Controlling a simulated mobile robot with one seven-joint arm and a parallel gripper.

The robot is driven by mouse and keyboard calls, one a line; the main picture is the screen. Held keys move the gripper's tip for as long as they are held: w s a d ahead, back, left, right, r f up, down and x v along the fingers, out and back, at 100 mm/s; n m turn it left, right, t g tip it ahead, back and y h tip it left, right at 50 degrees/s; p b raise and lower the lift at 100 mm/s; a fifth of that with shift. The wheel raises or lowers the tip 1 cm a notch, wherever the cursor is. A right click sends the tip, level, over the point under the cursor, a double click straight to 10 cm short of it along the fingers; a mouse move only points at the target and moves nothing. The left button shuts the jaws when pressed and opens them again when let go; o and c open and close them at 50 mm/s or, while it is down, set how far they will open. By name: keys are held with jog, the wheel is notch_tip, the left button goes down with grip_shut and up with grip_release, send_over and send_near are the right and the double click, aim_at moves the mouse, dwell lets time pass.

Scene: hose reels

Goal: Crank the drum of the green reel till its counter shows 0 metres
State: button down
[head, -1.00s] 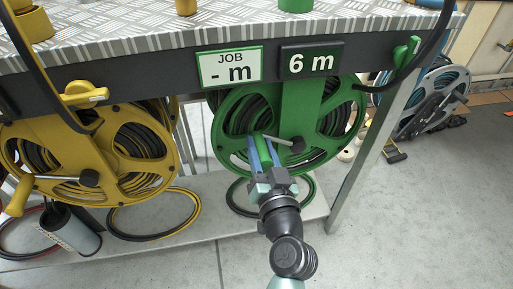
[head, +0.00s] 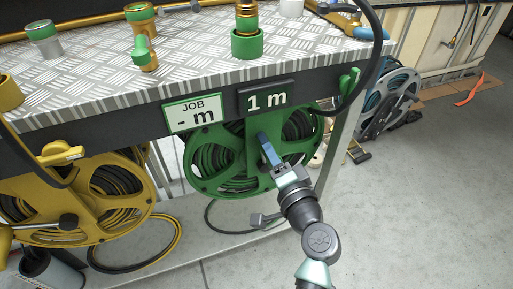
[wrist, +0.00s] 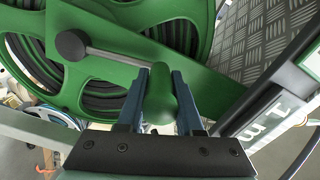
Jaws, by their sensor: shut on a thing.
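The green reel (head: 205,160) hangs under the bench edge in the head view, with black hose wound on its drum. Its counter (head: 267,98) reads 1 m. My gripper (head: 268,150) is in front of the reel's right half. In the wrist view, its blue fingers are shut on the green crank handle (wrist: 160,95). A grey crank rod (wrist: 118,57) runs from the handle to a dark round end (wrist: 72,45) in front of the drum. In the head view, the handle is largely hidden by my fingers.
A job sign (head: 194,113) reading "- m" is left of the counter. A green lever (head: 348,80) is to the right. A yellow reel (head: 75,200) hangs on the left and a blue-hosed reel (head: 390,100) stands on the right. Open floor lies at the lower right.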

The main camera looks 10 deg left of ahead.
jog(key=shift+w+d+r+m, duration=0.15)
jog(key=shift+w+d+m, duration=0.35)
jog(key=shift+d+m, duration=0.2)
jog(key=c, duration=0.6)
grip_release()
jog(key=p+v, duration=0.2)
jog(key=v, duration=1.1)
jog(key=shift+p, duration=0.4)
